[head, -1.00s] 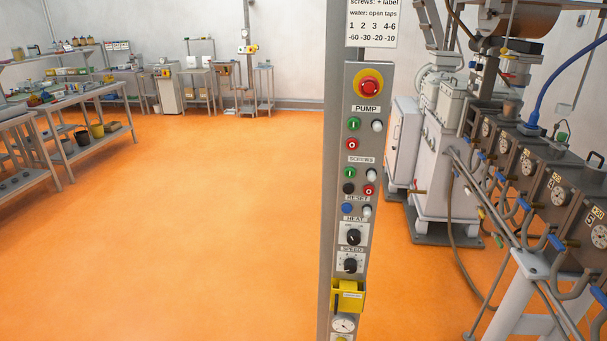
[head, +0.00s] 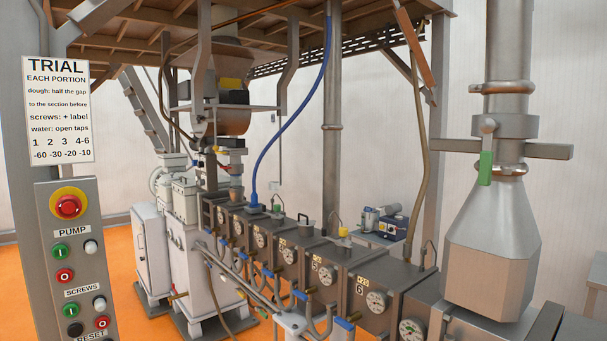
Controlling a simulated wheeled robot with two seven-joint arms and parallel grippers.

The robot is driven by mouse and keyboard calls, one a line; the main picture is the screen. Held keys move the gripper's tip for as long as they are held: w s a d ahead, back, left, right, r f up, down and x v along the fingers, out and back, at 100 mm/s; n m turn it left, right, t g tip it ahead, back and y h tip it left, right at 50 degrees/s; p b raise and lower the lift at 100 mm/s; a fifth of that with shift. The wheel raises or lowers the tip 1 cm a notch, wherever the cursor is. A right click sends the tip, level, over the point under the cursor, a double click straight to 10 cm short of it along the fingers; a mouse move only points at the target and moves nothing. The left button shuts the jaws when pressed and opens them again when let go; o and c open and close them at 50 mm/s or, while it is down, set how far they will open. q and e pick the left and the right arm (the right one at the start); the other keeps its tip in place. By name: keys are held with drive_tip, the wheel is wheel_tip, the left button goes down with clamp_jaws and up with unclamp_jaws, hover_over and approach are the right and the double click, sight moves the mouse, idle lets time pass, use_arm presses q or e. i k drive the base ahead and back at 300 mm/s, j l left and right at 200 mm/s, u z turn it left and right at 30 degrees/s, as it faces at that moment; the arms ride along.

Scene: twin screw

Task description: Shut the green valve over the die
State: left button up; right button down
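The green valve handle (head: 486,168) is at the right of the head view. Below the bar is a wide tapered steel hopper (head: 490,250), standing at the near end of the machine. The die itself cannot be made out. Neither of my grippers is in view.
A row of dark barrel sections with dials (head: 320,272) runs from the middle toward the lower right, with blue-handled taps along its front. A control post (head: 68,250) with a TRIAL sign (head: 58,108) stands at the left. Orange floor shows at lower left.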

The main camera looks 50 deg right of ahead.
sight(487, 126)
drive_tip(key=z, duration=2.45)
